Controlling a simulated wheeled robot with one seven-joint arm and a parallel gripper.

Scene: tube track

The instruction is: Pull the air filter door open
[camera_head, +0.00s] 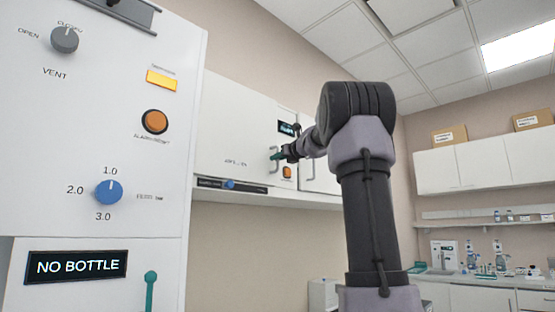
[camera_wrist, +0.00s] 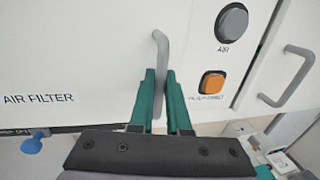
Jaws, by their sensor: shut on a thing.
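The air filter door (camera_wrist: 75,60) is a white panel lettered "AIR FILTER", with a grey vertical bar handle (camera_wrist: 161,50). In the head view the door (camera_head: 230,125) is on the white wall unit beyond my arm, and it looks flush with the unit. My gripper (camera_wrist: 162,85) has green fingers on either side of the handle's lower part and is shut on it. In the head view my gripper (camera_head: 278,156) is small and at the handle.
Right of the handle are a grey AIR knob (camera_wrist: 232,22), an orange button (camera_wrist: 212,84) and another handle (camera_wrist: 290,78). A blue knob (camera_head: 229,184) sits below the door. A large white panel (camera_head: 90,120) stands close on the left. A counter with bottles is at the right.

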